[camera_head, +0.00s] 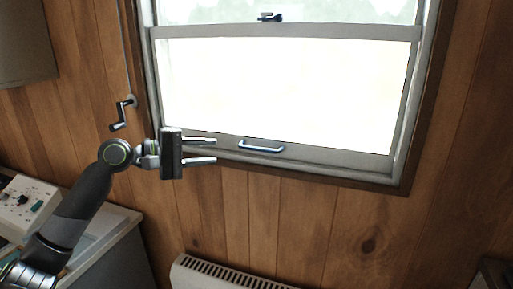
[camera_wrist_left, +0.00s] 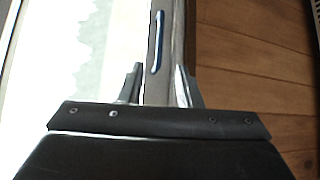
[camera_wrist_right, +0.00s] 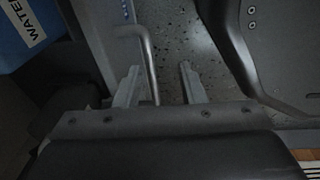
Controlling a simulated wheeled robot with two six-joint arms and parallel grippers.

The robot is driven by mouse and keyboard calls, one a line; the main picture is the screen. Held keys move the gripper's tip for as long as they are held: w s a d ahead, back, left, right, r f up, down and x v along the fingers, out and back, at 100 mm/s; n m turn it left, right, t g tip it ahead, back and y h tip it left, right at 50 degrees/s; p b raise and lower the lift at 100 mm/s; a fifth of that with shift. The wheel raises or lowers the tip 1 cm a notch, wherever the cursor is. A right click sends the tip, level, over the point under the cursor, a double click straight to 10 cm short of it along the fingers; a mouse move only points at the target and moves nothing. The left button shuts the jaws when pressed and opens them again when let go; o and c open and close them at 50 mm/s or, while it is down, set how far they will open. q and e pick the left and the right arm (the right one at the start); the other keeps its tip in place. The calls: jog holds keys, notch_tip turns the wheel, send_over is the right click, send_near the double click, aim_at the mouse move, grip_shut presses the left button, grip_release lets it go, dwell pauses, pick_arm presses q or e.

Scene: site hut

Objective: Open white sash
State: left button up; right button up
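The white sash (camera_head: 300,152) is the lower part of the window, and its bottom rail sits on the sill, so it looks shut. A metal lift handle (camera_head: 261,146) is on the bottom rail. A dark latch (camera_head: 270,17) is on the rail where the two sashes meet. My left gripper (camera_head: 215,150) is open and empty, to the left of the handle with its fingers pointing right. In the left wrist view the handle (camera_wrist_left: 158,42) lies ahead, beyond and between the fingertips. My right gripper (camera_wrist_right: 158,78) shows only in its wrist view, open, pointing at the speckled floor.
A crank handle (camera_head: 122,112) with a cord hangs on the wood wall left of the window. A white heater (camera_head: 215,275) stands below. A counter with a switch panel (camera_head: 22,205) is at the left. In the right wrist view, a blue container (camera_wrist_right: 28,28) and a bent metal bar (camera_wrist_right: 146,55) are close by.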

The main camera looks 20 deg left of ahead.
aim_at(253, 149)
pick_arm(q)
jog(key=p+x, duration=0.1)
jog(key=x, duration=1.2)
jog(key=shift+w+d, duration=0.2)
jog(key=shift+w, duration=0.05)
grip_shut()
jog(key=shift+f, duration=0.1)
